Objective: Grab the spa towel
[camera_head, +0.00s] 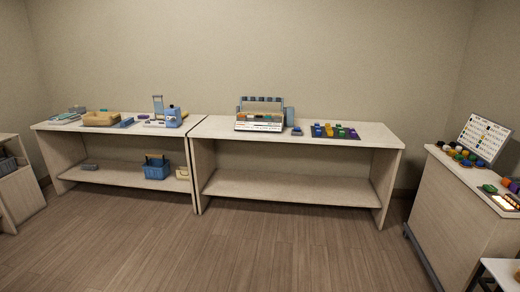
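I cannot tell for sure which thing is the spa towel; the items are small in the head view. A flat pale blue-grey stack (63,119) lies at the left end of the left table and looks somewhat like folded cloth. A tan box-like thing (101,119) sits to its right. My gripper is not in view.
The left table (90,128) and right table (365,133) stand along the back wall. A white display case (258,122) and a colored set (335,131) sit on the right table. A cabinet (455,205) stands at right. The wooden floor (230,250) in front is clear.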

